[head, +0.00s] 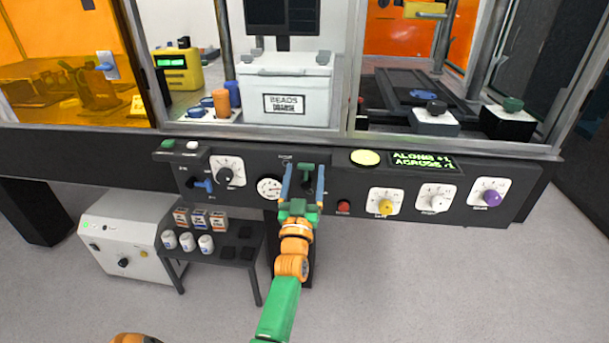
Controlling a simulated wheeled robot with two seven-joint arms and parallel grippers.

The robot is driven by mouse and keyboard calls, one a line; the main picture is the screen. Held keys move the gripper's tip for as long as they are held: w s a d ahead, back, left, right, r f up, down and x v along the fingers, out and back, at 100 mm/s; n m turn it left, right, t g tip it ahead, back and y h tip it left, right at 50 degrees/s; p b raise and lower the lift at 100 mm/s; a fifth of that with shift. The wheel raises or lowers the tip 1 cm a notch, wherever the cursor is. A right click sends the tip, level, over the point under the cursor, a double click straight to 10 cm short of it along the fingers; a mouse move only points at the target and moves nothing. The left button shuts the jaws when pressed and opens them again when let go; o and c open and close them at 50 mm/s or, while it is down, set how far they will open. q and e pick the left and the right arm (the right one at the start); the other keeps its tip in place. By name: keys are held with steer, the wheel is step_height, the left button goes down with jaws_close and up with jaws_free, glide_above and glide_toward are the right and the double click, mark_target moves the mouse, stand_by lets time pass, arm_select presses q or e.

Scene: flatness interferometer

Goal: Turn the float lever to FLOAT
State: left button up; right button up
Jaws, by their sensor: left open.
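My left gripper (304,170) is in front of the middle of the dark control panel (257,200). Its two blue fingers are apart, one on each side of a small control with a green tip (308,167). This seems to be the float lever, but the gripper hides most of it. I cannot tell its setting or whether the fingers touch it. The small label above and left of it is too blurred to read surely. A round white gauge (269,187) is just left of the fingers. My right gripper is not in view.
A blue-handled switch (203,185) and a black knob (225,176) are on the panel's left. A red button (343,207), yellow knob (386,207), white knob (435,202) and purple knob (491,198) are on the right. A shelf (220,253) with jars stands below.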

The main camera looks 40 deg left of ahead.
arm_select(q)
steer(key=v, duration=0.7)
steer(key=s+d+f+m+g+h+p, duration=0.25)
steer(key=d+f+h, duration=0.3)
steer(key=f, duration=0.55)
steer(key=s+d+f+m+g+h+p, duration=0.1)
steer(key=d+f+m+g+h+p, duration=0.5)
steer(key=f, duration=0.5)
steer(key=s+d+f+g, duration=0.4)
steer(key=s+f, duration=0.6)
steer(key=s, duration=0.4)
steer(key=s+f+g+p, duration=0.1)
steer(key=s+f+g, duration=0.1)
steer(key=s, duration=0.7)
steer(key=s+a+f+g+p, duration=0.1)
steer(key=s+f+g, duration=0.1)
steer(key=s, duration=0.7)
steer(key=shift+s+g+p, duration=0.3)
steer(key=shift+s+g, duration=0.1)
steer(key=shift+g, duration=0.45)
